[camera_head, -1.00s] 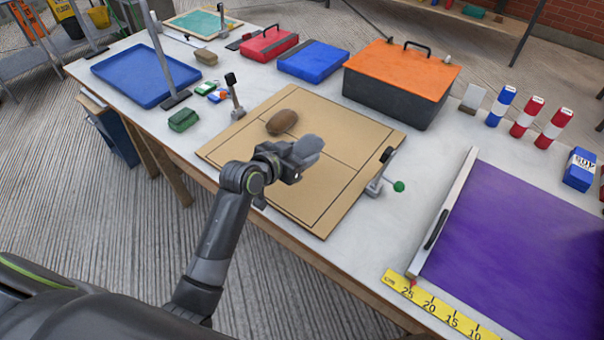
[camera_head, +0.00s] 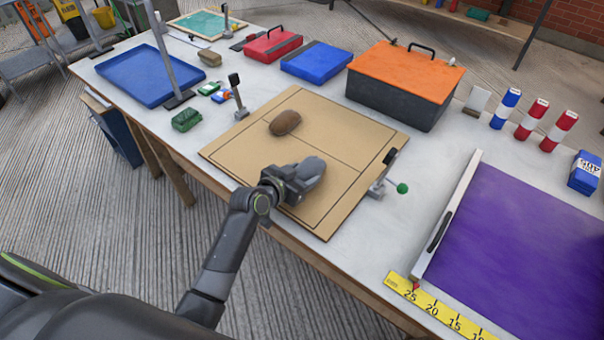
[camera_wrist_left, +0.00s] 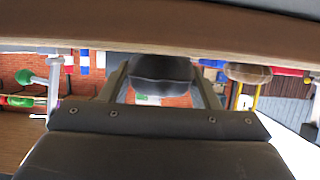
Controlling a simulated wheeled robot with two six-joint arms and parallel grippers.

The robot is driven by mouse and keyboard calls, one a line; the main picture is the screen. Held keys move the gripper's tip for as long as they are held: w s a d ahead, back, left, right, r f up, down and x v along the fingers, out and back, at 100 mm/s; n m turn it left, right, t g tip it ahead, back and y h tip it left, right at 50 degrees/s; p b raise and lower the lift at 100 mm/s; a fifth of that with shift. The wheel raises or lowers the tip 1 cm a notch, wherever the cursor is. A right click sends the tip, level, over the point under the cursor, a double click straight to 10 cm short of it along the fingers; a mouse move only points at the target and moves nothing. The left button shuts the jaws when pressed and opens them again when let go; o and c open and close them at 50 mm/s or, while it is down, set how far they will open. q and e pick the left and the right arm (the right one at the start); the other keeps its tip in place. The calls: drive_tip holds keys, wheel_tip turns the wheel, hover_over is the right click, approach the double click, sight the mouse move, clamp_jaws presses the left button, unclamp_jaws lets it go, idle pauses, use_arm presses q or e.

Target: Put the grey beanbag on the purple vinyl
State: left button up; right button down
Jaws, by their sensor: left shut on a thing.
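The grey beanbag (camera_head: 310,172) is in my left gripper (camera_head: 294,184), over the near part of the tan board. My left gripper is shut on it. In the left wrist view the beanbag (camera_wrist_left: 160,76) shows dark between the two fingers. I cannot tell whether the beanbag touches the board. The purple vinyl (camera_head: 530,240) lies flat at the right of the table, with a pale metal bar along its left edge. Nothing lies on its visible part. My right gripper does not show.
A brown beanbag (camera_head: 285,122) lies on the tan board (camera_head: 345,130). A clamp with a green knob (camera_head: 402,188) stands between board and vinyl. A yellow ruler (camera_head: 440,308) lies at the vinyl's near edge. An orange-lidded box (camera_head: 400,95) and red and blue cylinders stand behind.

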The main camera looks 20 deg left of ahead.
use_arm(q)
drive_tip(key=o, duration=1.4)
